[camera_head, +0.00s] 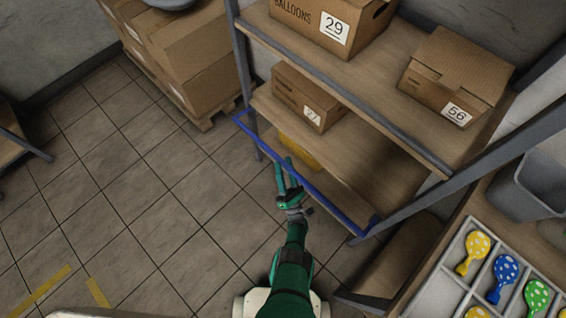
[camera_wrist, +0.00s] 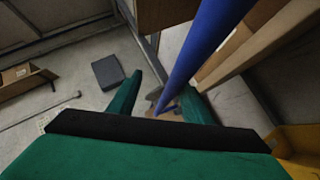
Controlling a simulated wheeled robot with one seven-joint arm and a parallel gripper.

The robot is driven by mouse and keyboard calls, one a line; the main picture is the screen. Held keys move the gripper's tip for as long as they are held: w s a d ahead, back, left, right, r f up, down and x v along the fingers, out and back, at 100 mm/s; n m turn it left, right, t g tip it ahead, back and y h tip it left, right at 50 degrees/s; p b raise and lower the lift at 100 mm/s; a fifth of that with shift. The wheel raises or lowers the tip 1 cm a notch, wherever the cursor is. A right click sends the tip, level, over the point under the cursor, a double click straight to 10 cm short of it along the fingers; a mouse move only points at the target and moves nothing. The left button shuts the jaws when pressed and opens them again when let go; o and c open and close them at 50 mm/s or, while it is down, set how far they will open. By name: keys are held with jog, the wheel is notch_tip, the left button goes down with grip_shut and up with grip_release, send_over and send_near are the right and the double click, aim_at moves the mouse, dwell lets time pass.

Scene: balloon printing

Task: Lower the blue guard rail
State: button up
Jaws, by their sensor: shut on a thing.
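The blue guard rail (camera_head: 335,208) runs along the front of the shelf's lower level. Its far end bends back to the shelf post at the left, and its near end meets the frame at the lower right. My green gripper (camera_head: 286,172) reaches up to the rail from the front, near its middle. In the wrist view the rail (camera_wrist: 205,42) runs down between the two green fingers (camera_wrist: 158,100), and the gripper is shut on it. The exact contact is partly hidden.
The shelf (camera_head: 366,136) holds cardboard boxes marked 29 (camera_head: 330,22), 56 (camera_head: 458,75) and 27 (camera_head: 306,100). A yellow thing (camera_head: 298,150) is partly hidden behind the rail. Stacked boxes (camera_head: 190,60) stand at the left. A balloon tray (camera_head: 455,262) is at the lower right.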

jog(key=s+d, duration=0.4)
jog(key=s, duration=0.7)
jog(key=shift+s, duration=0.3)
dwell(0.3)
jog(key=s+r+m+g+h, duration=0.2)
jog(key=s+r+m+h, duration=0.1)
jog(key=s+m, duration=0.4)
jog(key=s+r+m+g+h, duration=0.1)
jog(key=s+r+m+h, duration=0.3)
jog(key=m, duration=0.5)
jog(key=s+a+r+m+g, duration=0.1)
jog(key=s+r+m+g, duration=0.1)
jog(key=s+r+m, duration=0.3)
jog(key=s+r+m+g+h, duration=0.1)
jog(key=s+r+m+g, duration=0.2)
jog(key=r+m, duration=0.7)
notch_tip(320, 180, up, 2)
jog(key=shift+s+a+r, duration=0.1)
jog(key=shift+s+a, duration=0.3)
jog(key=shift+s, duration=0.85)
